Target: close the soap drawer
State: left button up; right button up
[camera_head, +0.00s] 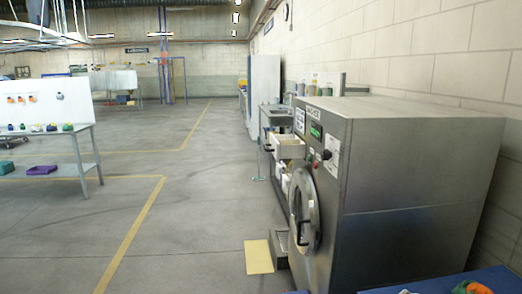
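The steel washer (410,190) stands at the right with its front facing left. A cream, open-topped drawer (288,147) sticks out to the left near the upper far part of the washer's front, and it looks like the soap drawer, pulled out. A dark handle (268,148) shows at its outer end. Where the drawer meets the washer is too small to see clearly. The round door (304,210) is below the control panel (317,145). Neither of my grippers is in view.
A yellow mat (258,257) and a low metal step (281,248) lie before the washer. A blue surface (440,285) with coloured items is at the bottom right. A table (55,150) stands far left. The floor between is clear.

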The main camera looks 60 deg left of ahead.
aim_at(283, 146)
jog(key=k+u, duration=0.1)
jog(key=u, duration=0.3)
jog(key=k+u, duration=0.15)
jog(key=u, duration=0.2)
jog(key=j+u, duration=0.1)
jog(key=u, duration=0.3)
jog(key=i+j+u, duration=0.2)
jog(key=u, duration=0.15)
jog(key=i+u, duration=0.35)
jog(key=j, duration=0.05)
